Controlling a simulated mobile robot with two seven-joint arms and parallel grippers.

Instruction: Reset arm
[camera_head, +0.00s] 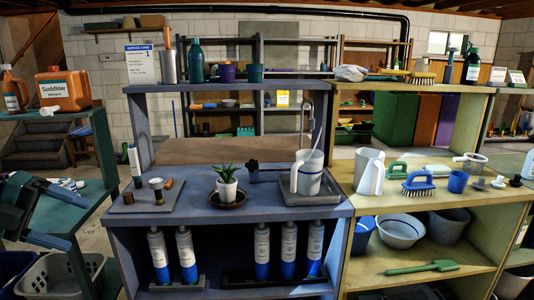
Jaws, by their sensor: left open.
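My left gripper (62,217) is at the left edge of the head view, with its arm coming in from the left. Its two fingers are apart and nothing shows between them. It is in front of the green side shelf and left of the blue-grey workbench (300,207), apart from the things on the bench. My right gripper does not show in this view.
The bench holds a potted plant (227,188), a white pitcher (308,172) on a tray and a board with small fittings (147,197). An orange jug (66,90) stands on the left shelf. A grey basket (62,275) is below my gripper. A yellowish shelf (450,211) with brushes is at right.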

